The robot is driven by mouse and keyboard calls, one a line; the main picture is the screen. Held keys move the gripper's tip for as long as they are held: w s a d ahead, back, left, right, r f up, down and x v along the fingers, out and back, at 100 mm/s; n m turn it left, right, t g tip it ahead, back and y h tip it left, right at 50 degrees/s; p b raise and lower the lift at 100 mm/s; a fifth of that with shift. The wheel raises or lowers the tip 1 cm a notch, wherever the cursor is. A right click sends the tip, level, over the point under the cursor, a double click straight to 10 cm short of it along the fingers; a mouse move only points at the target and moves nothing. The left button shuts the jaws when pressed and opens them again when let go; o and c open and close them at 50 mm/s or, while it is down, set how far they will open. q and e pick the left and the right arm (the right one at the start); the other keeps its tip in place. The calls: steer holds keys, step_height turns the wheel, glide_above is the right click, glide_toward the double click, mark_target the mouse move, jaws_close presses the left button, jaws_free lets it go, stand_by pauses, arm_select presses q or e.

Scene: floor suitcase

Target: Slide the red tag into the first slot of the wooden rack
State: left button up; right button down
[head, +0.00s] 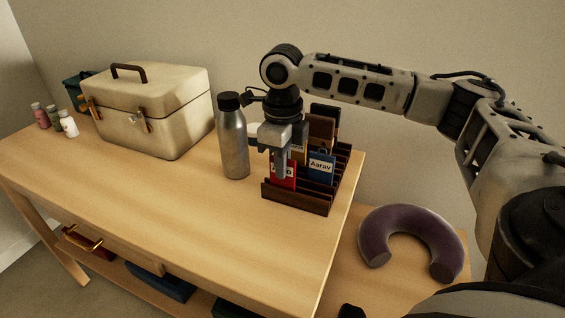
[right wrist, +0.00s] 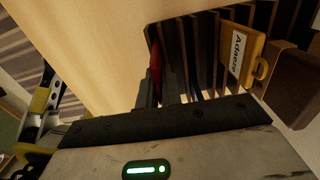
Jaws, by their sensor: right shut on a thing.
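The wooden rack (head: 296,202) is dark brown with several upright dividers. It stands near the right end of the table, and its dividers also show in the right wrist view (right wrist: 196,45). My right gripper (head: 279,172) points down over the rack's front left part, shut on the red tag (head: 289,181). The gripper covers part of the tag's white label. The tag shows edge-on as a thin red strip in the right wrist view (right wrist: 156,68), beside the outermost divider. Its lower edge is at the front slot, but I cannot tell how deep it sits. My left gripper is not in view.
A blue tag (head: 321,167) and a yellow tag (right wrist: 245,55) stand in the rack, with brown and dark items behind. A metal bottle (head: 233,145) stands close to its left. A cream case (head: 150,115) is farther left. A purple neck pillow (head: 414,240) lies at the right. The table's front is clear.

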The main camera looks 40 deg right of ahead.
steer(key=shift+f, duration=0.2)
steer(key=c, duration=1.6)
jaws_free()
steer(key=shift+r, duration=0.1)
steer(key=shift+r, duration=0.55)
arm_select(q)
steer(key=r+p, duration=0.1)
steer(key=p, duration=0.1)
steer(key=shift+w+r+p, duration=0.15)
steer(key=shift+p, duration=0.2)
arm_select(e)
step_height(320, 180, up, 11)
steer(key=shift+r, duration=0.1)
